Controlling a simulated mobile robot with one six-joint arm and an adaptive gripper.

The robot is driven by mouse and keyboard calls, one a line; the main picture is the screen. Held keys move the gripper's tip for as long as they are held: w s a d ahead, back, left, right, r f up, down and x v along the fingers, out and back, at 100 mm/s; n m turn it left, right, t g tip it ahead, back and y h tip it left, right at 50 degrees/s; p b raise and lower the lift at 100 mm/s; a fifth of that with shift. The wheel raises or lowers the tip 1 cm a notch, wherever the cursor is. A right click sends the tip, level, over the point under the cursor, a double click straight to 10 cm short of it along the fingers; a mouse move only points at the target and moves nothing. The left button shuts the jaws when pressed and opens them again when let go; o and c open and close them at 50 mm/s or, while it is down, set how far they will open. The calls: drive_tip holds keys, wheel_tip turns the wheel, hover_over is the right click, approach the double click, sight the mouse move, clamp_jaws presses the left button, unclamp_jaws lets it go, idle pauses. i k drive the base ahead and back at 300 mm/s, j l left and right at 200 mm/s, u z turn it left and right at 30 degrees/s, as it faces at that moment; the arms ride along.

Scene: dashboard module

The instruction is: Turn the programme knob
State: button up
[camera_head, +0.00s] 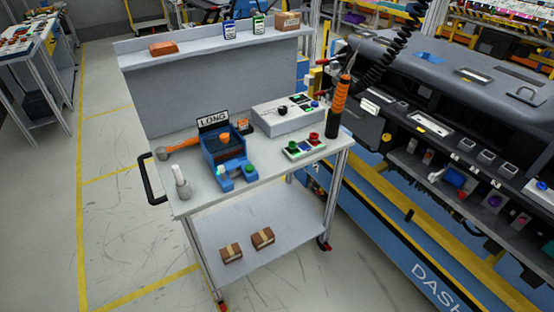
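A cart (196,195) stands in the middle of the view. On its top at the right is a light grey box (266,123) with a black knob (282,111) and small coloured parts on its top face. A blue device (219,160) with an orange part (223,138) on top stands left of it, with a sign reading "LONG" (213,120) behind it. I cannot tell for sure which of these is the programme knob, and a knob's pointing direction is too small to read. My gripper is not in view.
A small panel with red and green knobs (304,146), an orange-handled tool (184,147) and a pale bottle-like object (181,183) are also on the cart. An orange-and-black driver (338,108) stands or hangs at its right edge. The dashboard (470,80) is right. Floor left is clear.

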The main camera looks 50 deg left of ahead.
sight(282, 110)
drive_tip(key=u, duration=2.1)
